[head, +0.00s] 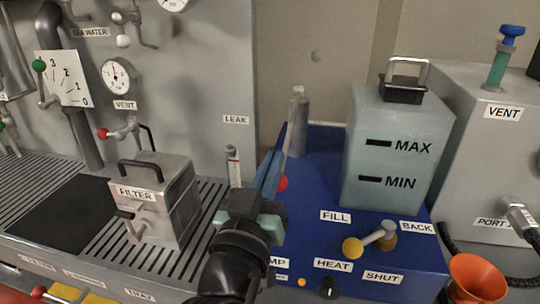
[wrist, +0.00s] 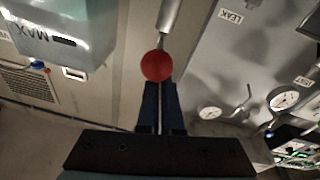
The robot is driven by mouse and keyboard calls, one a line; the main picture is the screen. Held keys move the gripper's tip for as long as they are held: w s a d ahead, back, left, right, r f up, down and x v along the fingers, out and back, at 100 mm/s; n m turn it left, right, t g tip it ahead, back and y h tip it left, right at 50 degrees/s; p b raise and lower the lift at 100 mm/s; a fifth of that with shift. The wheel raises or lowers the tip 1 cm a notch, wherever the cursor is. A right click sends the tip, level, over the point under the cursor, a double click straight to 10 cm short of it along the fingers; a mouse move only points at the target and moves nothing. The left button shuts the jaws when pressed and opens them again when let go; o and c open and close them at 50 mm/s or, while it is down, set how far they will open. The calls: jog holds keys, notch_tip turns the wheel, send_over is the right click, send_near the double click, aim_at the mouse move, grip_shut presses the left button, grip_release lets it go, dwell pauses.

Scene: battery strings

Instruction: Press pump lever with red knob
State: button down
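The red knob (wrist: 157,65) is a round ball on the end of the grey metal pump lever (wrist: 170,16) in the wrist view. In the head view the red knob (head: 283,183) shows only in part, beside and behind my gripper's fingers, above the blue unit. My gripper (wrist: 160,84) has its two dark fingers close together with only a thin line between them. Its tips point at the knob and look very near it or against it; contact cannot be made out. Nothing is seen held between the fingers.
The blue unit (head: 310,240) carries a MAX/MIN tank (head: 385,155) and a yellow-knobbed handle (head: 366,240) to the right. A FILTER box (head: 155,200) stands at left on a slatted tray. An orange funnel (head: 477,278) is at lower right.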

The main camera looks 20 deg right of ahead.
jog(key=r+b+v, duration=0.1)
jog(key=b+v, duration=0.1)
jog(key=v, duration=0.8)
jog(key=shift+a+b, duration=0.15)
jog(key=shift+b, duration=0.2)
jog(key=shift+s, duration=0.1)
